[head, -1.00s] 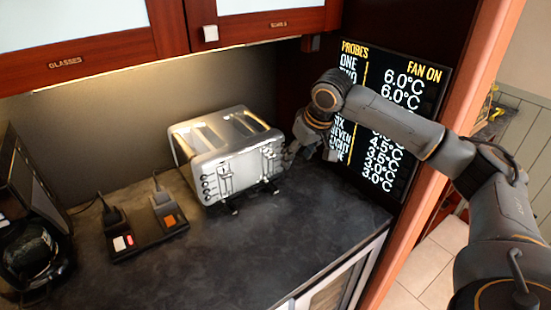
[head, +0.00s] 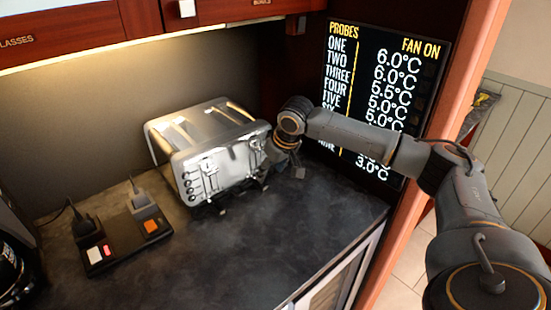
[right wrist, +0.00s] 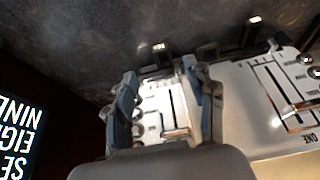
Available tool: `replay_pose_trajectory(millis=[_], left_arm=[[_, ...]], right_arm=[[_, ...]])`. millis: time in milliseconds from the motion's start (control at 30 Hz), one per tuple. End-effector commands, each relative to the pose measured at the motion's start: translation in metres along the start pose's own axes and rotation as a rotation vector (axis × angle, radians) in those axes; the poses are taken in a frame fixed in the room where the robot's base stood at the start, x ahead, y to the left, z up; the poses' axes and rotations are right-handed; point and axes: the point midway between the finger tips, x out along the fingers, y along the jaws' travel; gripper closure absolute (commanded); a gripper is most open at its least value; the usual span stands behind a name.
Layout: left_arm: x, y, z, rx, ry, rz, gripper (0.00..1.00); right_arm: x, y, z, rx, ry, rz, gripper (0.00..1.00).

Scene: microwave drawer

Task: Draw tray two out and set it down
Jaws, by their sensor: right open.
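The silver toaster (head: 215,150) stands on the dark counter, with slots on top and levers and knobs on its front. Dark tabs (head: 222,208) stick out low at its front; I cannot tell which belongs to tray two. My right gripper (head: 280,168) is beside the toaster's front right end. In the right wrist view my right gripper (right wrist: 166,95) is open, its fingers apart before a lever panel of the toaster (right wrist: 245,105). Dark tabs (right wrist: 160,56) show just beyond the fingertips. Nothing is between the fingers that I can make out. My left gripper is out of view.
A dark power strip (head: 122,240) with plugs lies left of the toaster. A probe display (head: 385,85) stands behind my right arm. Cabinets (head: 75,30) hang above. The counter (head: 225,265) in front of the toaster is clear.

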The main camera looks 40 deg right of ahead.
Motion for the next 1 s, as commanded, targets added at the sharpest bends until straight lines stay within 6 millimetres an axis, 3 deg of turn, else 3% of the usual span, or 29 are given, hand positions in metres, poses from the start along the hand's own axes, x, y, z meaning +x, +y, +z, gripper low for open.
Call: replay_pose_trajectory(millis=[200, 400, 800, 1000], left_arm=[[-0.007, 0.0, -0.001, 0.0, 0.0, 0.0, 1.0], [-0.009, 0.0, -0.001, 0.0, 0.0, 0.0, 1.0], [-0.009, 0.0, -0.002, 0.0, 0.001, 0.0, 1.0], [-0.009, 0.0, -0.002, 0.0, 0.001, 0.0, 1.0]], right_arm=[[0.04, 0.0, 0.0, 0.001, -0.002, 0.0, 0.45], [0.063, 0.0, 0.0, 0.0, 0.0, -0.001, 0.45], [0.07, 0.0, 0.0, -0.001, 0.001, 0.0, 0.45], [0.07, 0.0, 0.0, -0.001, 0.001, 0.0, 0.86]])
